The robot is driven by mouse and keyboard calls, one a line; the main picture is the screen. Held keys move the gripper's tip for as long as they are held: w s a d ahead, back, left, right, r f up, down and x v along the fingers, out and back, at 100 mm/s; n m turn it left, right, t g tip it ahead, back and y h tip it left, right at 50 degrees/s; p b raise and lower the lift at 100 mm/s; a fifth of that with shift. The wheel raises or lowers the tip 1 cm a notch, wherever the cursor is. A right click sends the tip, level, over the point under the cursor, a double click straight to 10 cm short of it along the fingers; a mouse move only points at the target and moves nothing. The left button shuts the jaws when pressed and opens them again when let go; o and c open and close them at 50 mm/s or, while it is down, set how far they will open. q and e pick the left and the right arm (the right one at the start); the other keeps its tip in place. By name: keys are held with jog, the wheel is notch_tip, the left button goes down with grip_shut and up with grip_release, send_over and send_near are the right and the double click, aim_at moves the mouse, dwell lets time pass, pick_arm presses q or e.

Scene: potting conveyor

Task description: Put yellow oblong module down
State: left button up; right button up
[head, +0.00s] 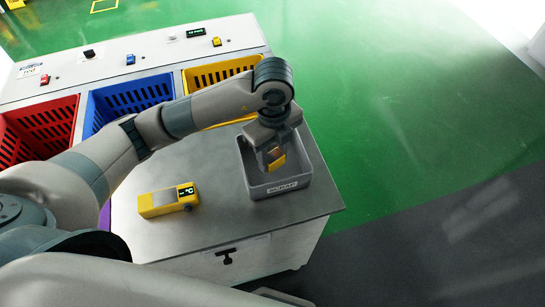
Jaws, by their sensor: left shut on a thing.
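My left gripper (271,153) points down into a grey bin (283,189) at the right of the steel-topped table. It is shut on a yellow module (277,162), which shows only in part between the fingers. The module is inside the bin's outline, near its middle. I cannot tell whether it touches the bin's floor. The fingers and bin walls hide the rest of it. My right gripper is not in view.
A yellow device with a small display (168,199) lies on the table (225,215) left of the bin. Red (38,128), blue (130,98) and yellow (220,72) crates stand behind. Bare tabletop lies between device and bin.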

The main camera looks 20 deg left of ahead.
aim_at(272, 151)
pick_arm(q)
jog(key=shift+w+a+f, duration=0.25)
jog(key=shift+w+f, duration=0.15)
jog(key=shift+w, duration=0.25)
jog(key=shift+w+a+f, duration=0.25)
jog(key=shift+w+f, duration=0.15)
jog(key=shift+w, duration=0.2)
jog(key=shift+f+p, duration=0.15)
jog(key=shift+p, duration=0.25)
notch_tip(272, 151, down, 3)
jog(key=shift+r+p, duration=0.2)
jog(key=shift+p, duration=0.5)
jog(key=shift+f, duration=0.55)
jog(key=shift+f, duration=0.2)
jog(key=o, duration=1.1)
